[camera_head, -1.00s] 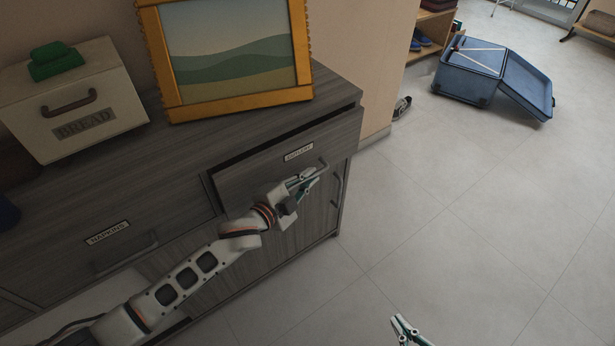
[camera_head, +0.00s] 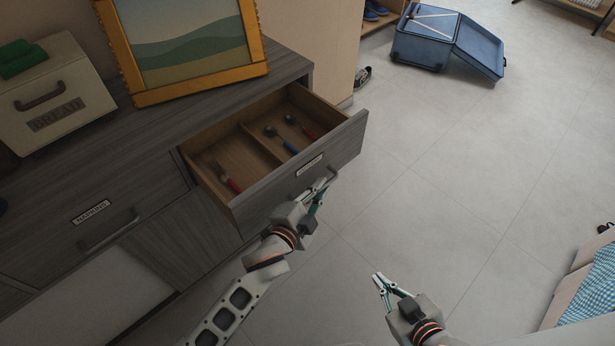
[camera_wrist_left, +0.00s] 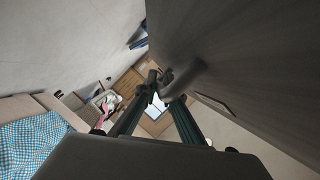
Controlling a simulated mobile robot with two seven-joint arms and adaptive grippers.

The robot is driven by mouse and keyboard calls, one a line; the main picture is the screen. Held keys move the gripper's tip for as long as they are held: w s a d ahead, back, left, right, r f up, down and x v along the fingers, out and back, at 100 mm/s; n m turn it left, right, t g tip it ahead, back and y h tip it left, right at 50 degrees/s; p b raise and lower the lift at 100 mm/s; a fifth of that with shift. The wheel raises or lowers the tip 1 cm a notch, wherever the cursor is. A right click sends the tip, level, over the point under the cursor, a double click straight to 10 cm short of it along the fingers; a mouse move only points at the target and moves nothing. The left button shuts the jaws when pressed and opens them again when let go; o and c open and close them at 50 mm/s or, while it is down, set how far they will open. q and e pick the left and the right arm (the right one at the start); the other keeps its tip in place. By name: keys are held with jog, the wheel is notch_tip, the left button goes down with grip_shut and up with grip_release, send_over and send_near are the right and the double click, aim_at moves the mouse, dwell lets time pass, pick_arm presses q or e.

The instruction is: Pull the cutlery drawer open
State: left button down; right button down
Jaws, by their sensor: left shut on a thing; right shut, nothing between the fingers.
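The cutlery drawer (camera_head: 350,138) stands well open from the grey wooden dresser, its label on the front. Inside are a divider and several utensils with red and blue handles (camera_head: 290,147). My left gripper (camera_head: 322,188) is at the right part of the drawer front, shut on the drawer handle (camera_head: 331,175). The handle also shows between the fingers in the left wrist view (camera_wrist_left: 184,79). My right gripper (camera_head: 382,282) is shut and empty, over the floor to the right of the drawer.
A closed napkins drawer (camera_head: 140,205) is to the left. A bread box (camera_head: 58,95) and a gold-framed picture (camera_head: 262,40) stand on the dresser top. A blue suitcase (camera_head: 420,48) lies open on the floor at the back. A blue checked cloth (camera_head: 600,285) is at the right edge. Middle floor is clear.

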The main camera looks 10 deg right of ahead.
pick_arm(q)
jog(key=shift+s+d+f, duration=0.1)
jog(key=shift+s+d, duration=0.3)
jog(key=shift+s, duration=0.3)
jog(key=c, duration=2.2)
grip_release()
jog(key=shift+o, duration=0.2)
jog(key=v, duration=1.2)
